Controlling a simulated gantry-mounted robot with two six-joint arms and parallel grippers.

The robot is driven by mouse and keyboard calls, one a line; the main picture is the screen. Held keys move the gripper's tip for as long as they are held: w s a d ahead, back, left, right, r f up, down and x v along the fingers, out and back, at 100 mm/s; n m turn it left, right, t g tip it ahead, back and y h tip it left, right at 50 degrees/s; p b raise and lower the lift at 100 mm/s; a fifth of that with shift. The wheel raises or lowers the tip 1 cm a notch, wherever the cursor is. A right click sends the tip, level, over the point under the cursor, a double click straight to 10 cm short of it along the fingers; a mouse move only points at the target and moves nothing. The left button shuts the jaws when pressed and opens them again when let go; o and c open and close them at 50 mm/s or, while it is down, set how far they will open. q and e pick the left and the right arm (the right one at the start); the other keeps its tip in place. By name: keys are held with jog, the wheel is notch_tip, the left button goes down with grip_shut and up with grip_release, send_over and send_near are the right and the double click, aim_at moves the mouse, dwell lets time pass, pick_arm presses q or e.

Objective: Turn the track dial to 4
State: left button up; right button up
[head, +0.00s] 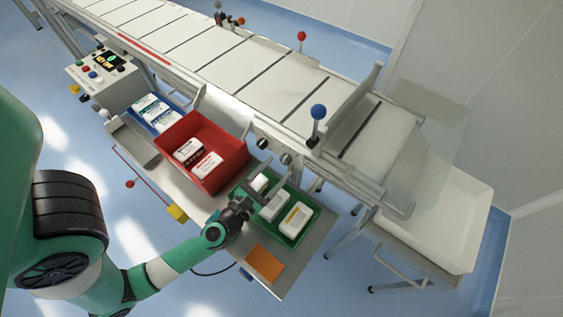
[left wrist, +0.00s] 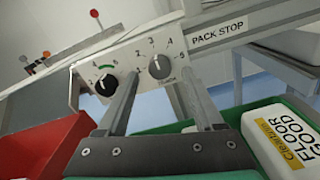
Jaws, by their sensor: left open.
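Two dials sit on the conveyor's side panel. The numbered grey dial (left wrist: 160,66), with 2 to 5 legible around it, also shows in the head view (head: 286,158). I take it as the track dial; its small caption and pointer are too small to read surely. The other dial (left wrist: 106,84), dark with a green and red arc, is to its left and also shows in the head view (head: 262,143). My left gripper (head: 268,183) is open and empty, over the green tray and short of the panel. In the left wrist view its fingers (left wrist: 155,85) frame the numbered dial, apparently without touching.
The green tray (head: 318,212) with white boxes lies under the gripper. A red bin (head: 222,144) is to the left. A blue-knobbed lever (head: 318,112) stands right of the dials. A PACK STOP label (left wrist: 217,31) is beside the numbered dial.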

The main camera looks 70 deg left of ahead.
aim_at(283, 162)
pick_arm(q)
jog(key=shift+x, duration=1.5)
grip_shut()
